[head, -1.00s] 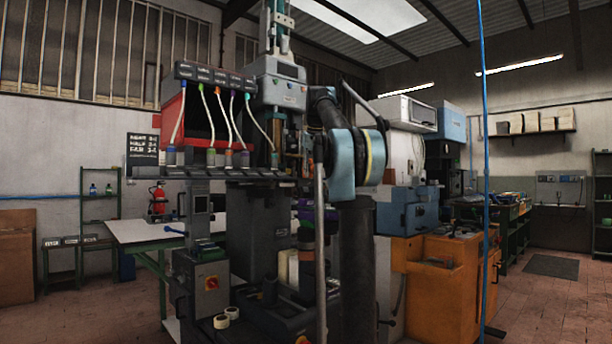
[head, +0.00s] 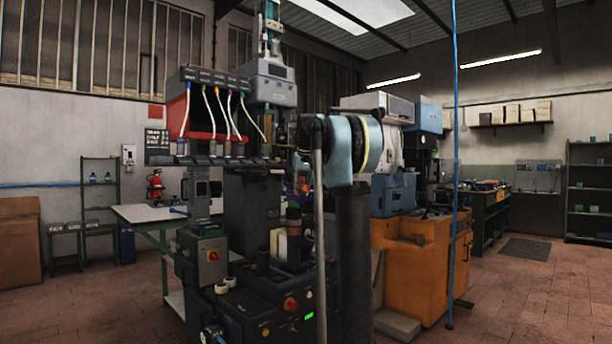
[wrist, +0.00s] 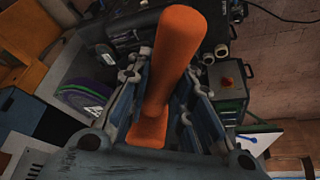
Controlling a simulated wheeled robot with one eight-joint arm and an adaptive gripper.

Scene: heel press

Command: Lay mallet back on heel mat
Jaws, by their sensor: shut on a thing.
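The mallet (wrist: 172,50) shows in the wrist view as a smooth orange piece. It runs up the middle of the picture between the fingers of my gripper (wrist: 165,75). My gripper is shut on it and holds it above the machine area. I cannot tell which part of the mallet the fingers grip. In the head view my arm hides the gripper and the mallet. I cannot make out the heel mat for certain in either view.
A dark press machine (head: 250,200) with a red-knobbed control box (head: 205,258) stands ahead. An orange cabinet (head: 412,270) stands to its right, a white-topped table (head: 145,214) to its left. A purple-green round thing (wrist: 88,98) lies left of my fingers. Floor at right is open.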

